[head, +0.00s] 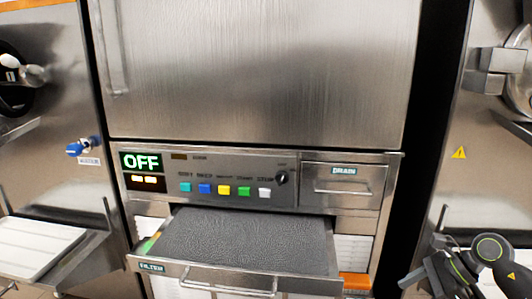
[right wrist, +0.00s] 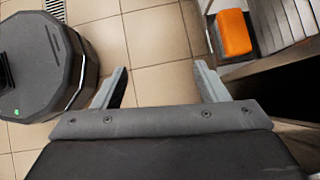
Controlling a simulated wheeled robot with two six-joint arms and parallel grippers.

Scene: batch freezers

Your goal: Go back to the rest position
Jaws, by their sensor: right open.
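My right gripper (head: 434,271) is at the lower right of the head view, in front of the right-hand machine. In the right wrist view its two fingers (right wrist: 161,86) are spread apart with nothing between them, above the tiled floor. My left gripper is not in view. The middle freezer (head: 255,70) has a panel with an OFF display (head: 142,161), several coloured buttons and a knob (head: 281,178). Its filter drawer (head: 235,281), labelled FILTER, is pulled out and shows a grey textured surface. The drain drawer (head: 342,187) looks shut.
Steel machines stand left and right of the freezer. A white tray (head: 35,247) lies at the lower left, below a blue valve (head: 82,148). An orange block (right wrist: 234,32) sits by a slatted metal part in the right wrist view. Tiled floor (right wrist: 155,35) is clear below the right gripper.

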